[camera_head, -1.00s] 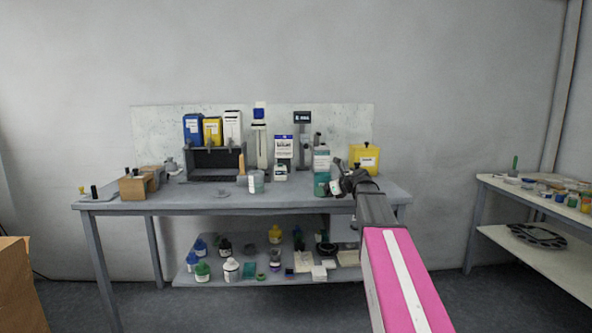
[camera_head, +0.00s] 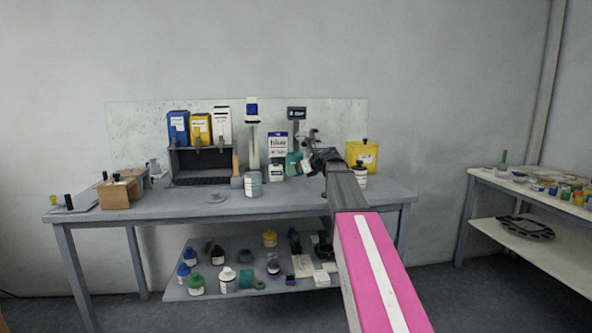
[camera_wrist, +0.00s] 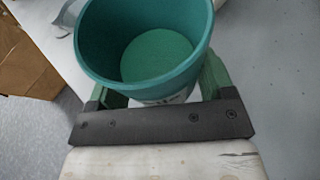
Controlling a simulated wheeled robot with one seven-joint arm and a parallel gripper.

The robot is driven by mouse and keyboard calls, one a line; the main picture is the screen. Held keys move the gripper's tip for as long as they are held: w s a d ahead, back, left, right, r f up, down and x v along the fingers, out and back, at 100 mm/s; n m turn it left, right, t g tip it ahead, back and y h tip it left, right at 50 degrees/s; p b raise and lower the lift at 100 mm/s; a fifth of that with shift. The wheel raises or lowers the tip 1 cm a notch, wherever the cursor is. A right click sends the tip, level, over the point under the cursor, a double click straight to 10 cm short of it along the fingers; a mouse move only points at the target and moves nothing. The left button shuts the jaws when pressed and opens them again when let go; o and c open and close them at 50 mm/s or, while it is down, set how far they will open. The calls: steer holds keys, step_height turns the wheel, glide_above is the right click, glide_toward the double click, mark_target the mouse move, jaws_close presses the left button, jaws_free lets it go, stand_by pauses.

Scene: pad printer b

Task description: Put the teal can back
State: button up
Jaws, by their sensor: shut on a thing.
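The teal can (camera_wrist: 150,45) fills the top of the wrist view, open at the top, with a green inner bottom and part of a pale label below its rim. My gripper (camera_wrist: 157,92) is shut on it, with a green finger at each side. In the head view the teal can (camera_head: 292,164) is at the end of my arm, and my gripper (camera_head: 306,164) holds it above the back half of the grey workbench (camera_head: 290,204). My wrist hides part of what stands behind it.
Behind are a blue-labelled bottle (camera_head: 277,150) and a dispenser rack (camera_head: 202,165). The bench front is mostly clear.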

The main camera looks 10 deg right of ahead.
mark_target(298, 194)
steer(key=shift+f, duration=0.1)
steer(key=shift+f, duration=3.6)
steer(key=shift+f, duration=0.5)
steer(key=o, duration=0.9)
steer(key=shift+s, duration=0.1)
steer(key=shift+v, duration=1.4)
steer(key=shift+o, duration=1.2)
